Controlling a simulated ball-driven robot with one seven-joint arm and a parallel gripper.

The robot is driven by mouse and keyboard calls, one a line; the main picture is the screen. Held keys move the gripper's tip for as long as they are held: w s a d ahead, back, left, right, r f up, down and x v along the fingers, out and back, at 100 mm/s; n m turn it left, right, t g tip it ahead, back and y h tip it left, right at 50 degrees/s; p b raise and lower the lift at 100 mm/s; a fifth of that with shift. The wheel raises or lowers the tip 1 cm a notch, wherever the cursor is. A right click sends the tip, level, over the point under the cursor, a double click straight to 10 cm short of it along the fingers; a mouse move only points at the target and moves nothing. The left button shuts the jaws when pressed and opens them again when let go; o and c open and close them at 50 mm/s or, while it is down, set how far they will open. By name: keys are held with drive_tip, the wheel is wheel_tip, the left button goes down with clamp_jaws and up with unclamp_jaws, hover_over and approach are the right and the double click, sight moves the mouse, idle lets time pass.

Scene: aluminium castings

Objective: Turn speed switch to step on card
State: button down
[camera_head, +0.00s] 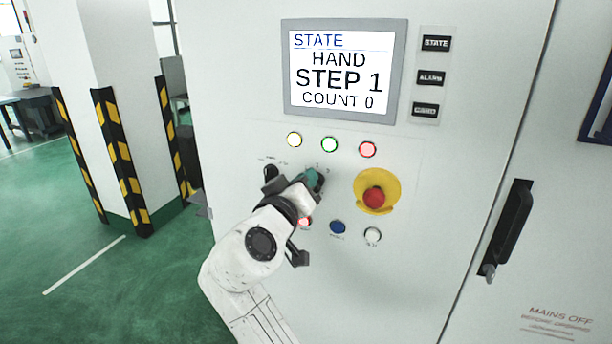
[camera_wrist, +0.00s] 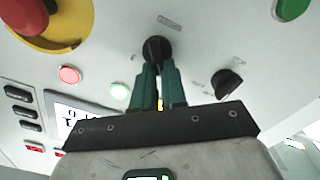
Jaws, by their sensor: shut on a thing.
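The speed switch is a black rotary knob (camera_wrist: 157,46) on the white panel, at the top middle of the wrist view. My gripper (camera_wrist: 158,72) has its green fingers shut on this knob. In the head view my gripper (camera_head: 314,179) covers the knob, and small digits show just above the fingers. The knob's pointer direction cannot be told. The screen (camera_head: 339,70) reads STATE, HAND, STEP 1, COUNT 0. No card can be made out in either view.
A second black knob (camera_head: 270,180) sits just left of my gripper. A red emergency button (camera_head: 374,197) on a yellow plate is to the right. A blue button (camera_head: 337,227) and a white button (camera_head: 372,235) lie below. A black door handle (camera_head: 508,229) stands farther right.

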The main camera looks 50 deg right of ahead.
drive_tip(key=shift+w+n+p, duration=0.1)
drive_tip(key=shift+n+p, duration=0.35)
drive_tip(key=shift+n, duration=0.55)
drive_tip(key=shift+a+f, duration=0.1)
drive_tip(key=c, duration=1.2)
unclamp_jaws()
drive_tip(key=b+v, duration=0.2)
drive_tip(key=v, duration=0.8)
drive_tip(key=shift+a+b, duration=0.35)
